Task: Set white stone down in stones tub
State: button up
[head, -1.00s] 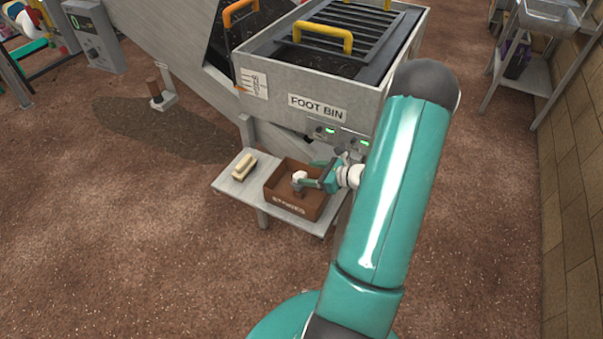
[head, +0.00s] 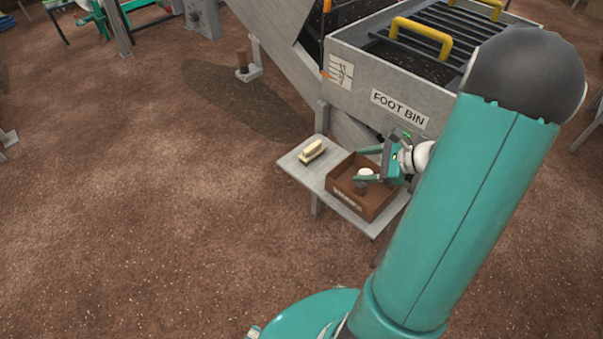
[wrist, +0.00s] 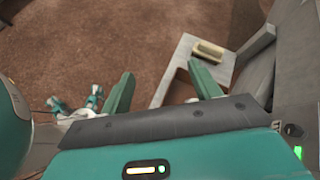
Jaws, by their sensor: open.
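The brown stones tub (head: 376,208) stands on a small light-grey shelf, its lettered front wall facing me. The white stone (head: 365,172) shows as a small pale shape within the tub's outline, with a darker shape just below it. My gripper (head: 357,166) is over the tub, coming in from the right with its fingers spread. One finger passes close to the stone; I cannot tell whether they touch. In the wrist view my open gripper (wrist: 163,87) shows both green fingers, with part of the tub (wrist: 181,86) beyond them.
A pale brush-like block (head: 312,151) lies on the shelf (head: 303,170) left of the tub. The large grey foot bin (head: 400,105) with yellow handles rises right behind the shelf. Open brown floor (head: 150,220) lies to the left.

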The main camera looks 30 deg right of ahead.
jog(key=s+a+r+n+g+h, duration=0.1)
jog(key=a+r+n+g, duration=0.2)
jog(key=a+r+n, duration=0.4)
jog(key=s+a+r+n+g+h, duration=0.1)
jog(key=a+r+n+g, duration=0.3)
jog(key=a, duration=0.5)
jog(key=s+a+r+n+t+h, duration=0.3)
jog(key=s+a+r+n+h, duration=0.2)
jog(key=n, duration=0.8)
jog(key=s+a+r, duration=0.3)
jog(key=r, duration=0.1)
jog(key=shift+s+a+t, duration=0.25)
jog(key=shift+s+t, duration=0.05)
jog(key=shift+t, duration=0.1)
jog(key=shift+d, duration=0.15)
